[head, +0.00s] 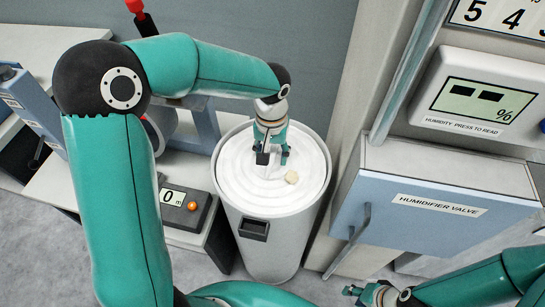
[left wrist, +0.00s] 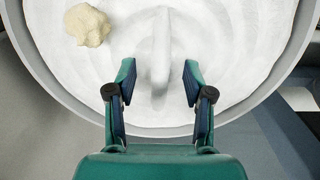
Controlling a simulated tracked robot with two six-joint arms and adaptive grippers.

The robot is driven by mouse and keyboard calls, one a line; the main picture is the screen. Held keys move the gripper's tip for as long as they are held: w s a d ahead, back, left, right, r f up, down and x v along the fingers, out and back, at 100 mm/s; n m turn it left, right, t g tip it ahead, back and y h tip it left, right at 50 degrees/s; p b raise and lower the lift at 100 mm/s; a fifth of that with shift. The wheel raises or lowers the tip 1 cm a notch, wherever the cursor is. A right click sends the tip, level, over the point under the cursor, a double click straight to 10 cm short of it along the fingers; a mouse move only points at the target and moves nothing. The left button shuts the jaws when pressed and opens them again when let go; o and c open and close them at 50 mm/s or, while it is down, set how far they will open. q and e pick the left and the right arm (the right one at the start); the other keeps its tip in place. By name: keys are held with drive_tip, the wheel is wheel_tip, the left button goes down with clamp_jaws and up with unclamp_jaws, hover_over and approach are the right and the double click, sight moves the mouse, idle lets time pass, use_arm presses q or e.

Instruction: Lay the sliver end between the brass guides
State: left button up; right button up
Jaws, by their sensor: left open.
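A tall light-grey can (head: 262,228) stands in the middle of the head view, filled with coiled white sliver (head: 243,183). My left gripper (head: 271,160) reaches down over the sliver from above. In the left wrist view my left gripper (left wrist: 159,82) is open, with its two fingers on either side of a raised white ridge of sliver (left wrist: 161,45), probably the sliver end. Its fingers do not visibly close on the ridge. My right gripper (head: 364,293) is low at the right, away from the can; its opening is unclear. I cannot make out the brass guides.
A cream lump (head: 291,177) lies on the sliver, also in the left wrist view (left wrist: 88,25). A counter box (head: 184,206) reading 0 m is left of the can. The blue humidifier valve cabinet (head: 415,222) stands close on the right, under a humidity display (head: 486,101).

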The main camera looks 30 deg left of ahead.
use_arm(q)
clamp_jaws()
idle(0.4)
